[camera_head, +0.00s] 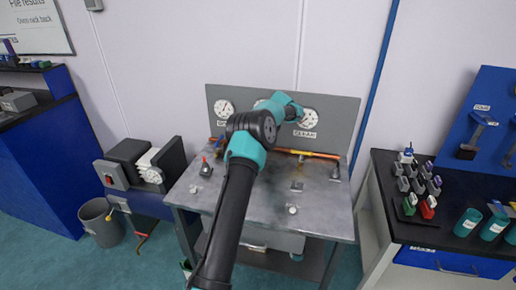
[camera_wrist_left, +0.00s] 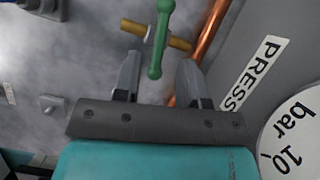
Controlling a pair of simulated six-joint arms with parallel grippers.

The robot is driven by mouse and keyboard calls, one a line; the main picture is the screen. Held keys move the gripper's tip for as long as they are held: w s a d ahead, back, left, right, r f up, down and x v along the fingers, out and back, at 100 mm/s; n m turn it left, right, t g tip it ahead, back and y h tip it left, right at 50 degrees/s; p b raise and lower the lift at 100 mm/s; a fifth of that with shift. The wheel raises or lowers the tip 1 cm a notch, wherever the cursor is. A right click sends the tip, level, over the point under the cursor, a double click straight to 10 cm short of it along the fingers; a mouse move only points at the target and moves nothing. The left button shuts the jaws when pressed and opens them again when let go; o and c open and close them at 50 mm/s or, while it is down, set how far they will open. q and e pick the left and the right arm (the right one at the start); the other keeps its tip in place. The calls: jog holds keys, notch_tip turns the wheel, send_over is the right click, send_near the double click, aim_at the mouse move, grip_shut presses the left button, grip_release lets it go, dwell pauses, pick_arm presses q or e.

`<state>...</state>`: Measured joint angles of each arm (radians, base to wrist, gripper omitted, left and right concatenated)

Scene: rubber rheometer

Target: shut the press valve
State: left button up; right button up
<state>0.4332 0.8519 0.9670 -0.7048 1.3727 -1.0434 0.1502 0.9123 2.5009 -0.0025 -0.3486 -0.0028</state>
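The press valve has a green lever handle (camera_wrist_left: 163,35) on a brass fitting (camera_wrist_left: 133,28), near the top of the left wrist view. A PRESS label (camera_wrist_left: 254,73) is on the grey panel to its right. My left gripper (camera_wrist_left: 157,62) is open, with the handle's lower end in the gap between its fingers. I cannot tell whether either finger touches the handle. In the head view my left arm reaches over the steel bench and hides the valve and the gripper's fingers. My right gripper is not in view.
A copper pipe (camera_head: 318,154) runs along the back of the steel bench (camera_head: 325,205), below the gauge panel (camera_head: 345,115). A dark valve (camera_head: 206,168) stands at the bench's left. A black-topped side table (camera_head: 460,205) with small blocks and teal cups stands at the right.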

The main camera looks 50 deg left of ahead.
pick_arm(q)
jog(key=x, duration=0.6)
jog(key=shift+s+a+f, duration=0.1)
jog(key=shift+s+f, duration=0.05)
jog(key=shift+f, duration=0.1)
jog(key=shift+c, duration=0.4)
grip_shut()
